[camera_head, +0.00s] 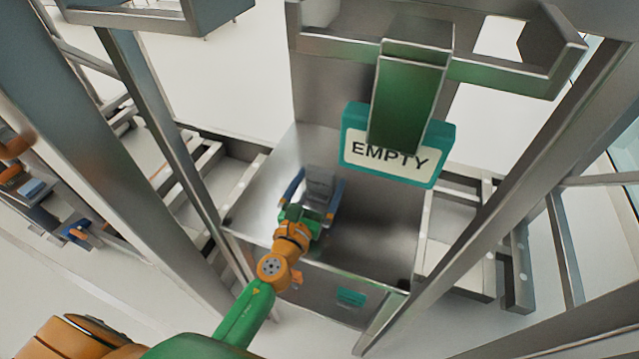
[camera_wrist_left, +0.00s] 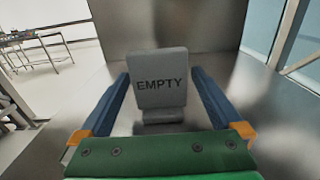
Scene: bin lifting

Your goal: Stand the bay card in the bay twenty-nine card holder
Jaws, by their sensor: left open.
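A grey card (camera_wrist_left: 160,65) marked EMPTY stands near upright on a small grey foot on the metal surface. In the head view the grey card (camera_head: 321,186) is inside the metal bay. My left gripper (camera_head: 318,180) is open, with one blue finger on each side of the card; gaps show between fingers and card in the wrist view, where the gripper (camera_wrist_left: 160,76) reaches around it. Whether the foot is a separate holder I cannot tell. No bay number is readable. My right gripper is out of view.
A teal plate (camera_head: 355,140) marked EMPTY hangs from a green bracket (camera_head: 408,95) above the bay's right side. Metal uprights (camera_head: 165,130) flank the bay. A small teal label (camera_head: 351,297) is on its front. The metal floor (camera_head: 375,245) right of the gripper is clear.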

